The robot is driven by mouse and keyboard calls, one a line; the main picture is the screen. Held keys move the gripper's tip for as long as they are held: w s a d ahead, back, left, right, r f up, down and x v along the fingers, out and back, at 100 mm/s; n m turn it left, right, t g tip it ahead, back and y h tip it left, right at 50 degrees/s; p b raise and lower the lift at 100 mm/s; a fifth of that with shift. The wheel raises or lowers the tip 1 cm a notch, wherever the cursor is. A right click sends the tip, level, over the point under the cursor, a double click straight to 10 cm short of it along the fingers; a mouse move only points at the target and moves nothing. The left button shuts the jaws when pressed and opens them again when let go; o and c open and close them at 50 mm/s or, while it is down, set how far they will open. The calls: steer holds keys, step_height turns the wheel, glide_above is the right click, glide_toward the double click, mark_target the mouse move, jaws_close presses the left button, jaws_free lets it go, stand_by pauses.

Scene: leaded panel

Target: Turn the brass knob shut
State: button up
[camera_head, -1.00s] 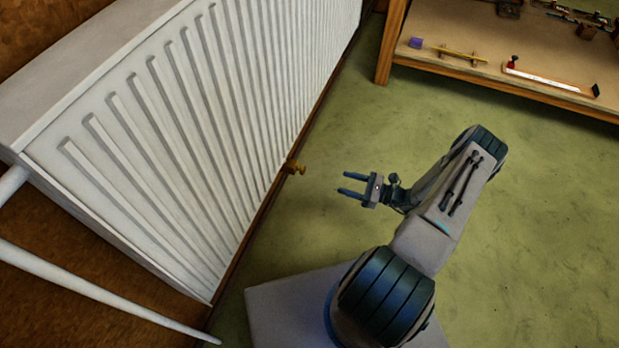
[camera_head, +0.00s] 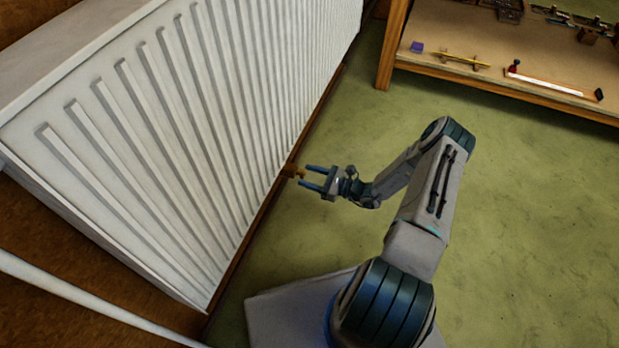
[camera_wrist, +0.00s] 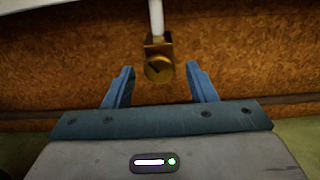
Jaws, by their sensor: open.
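The brass knob (camera_head: 290,171) sticks out at the lower edge of the white radiator (camera_head: 170,130) in the head view. In the wrist view the knob (camera_wrist: 158,68) shows face-on, round with a dark slanted mark, on a brass body below a white pipe. My gripper (camera_head: 308,177) is open, its two blue fingers pointing left at the knob. In the wrist view the fingers (camera_wrist: 160,88) stand to the left and right of the knob, with a gap on each side. The knob appears at or just beyond the fingertips; I cannot tell the exact depth.
A brown cork-like wall (camera_wrist: 60,65) lies behind the knob. A wooden bench (camera_head: 480,50) with small items stands at the upper right. A white pipe (camera_head: 90,300) crosses the lower left. The green floor (camera_head: 530,200) is clear to the right.

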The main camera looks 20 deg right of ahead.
steer(key=c, duration=0.9)
steer(key=shift+c, duration=0.2)
steer(key=shift+m, duration=0.3)
steer(key=m, duration=2.4)
steer(key=shift+r+m, duration=0.15)
steer(key=shift+m, duration=0.45)
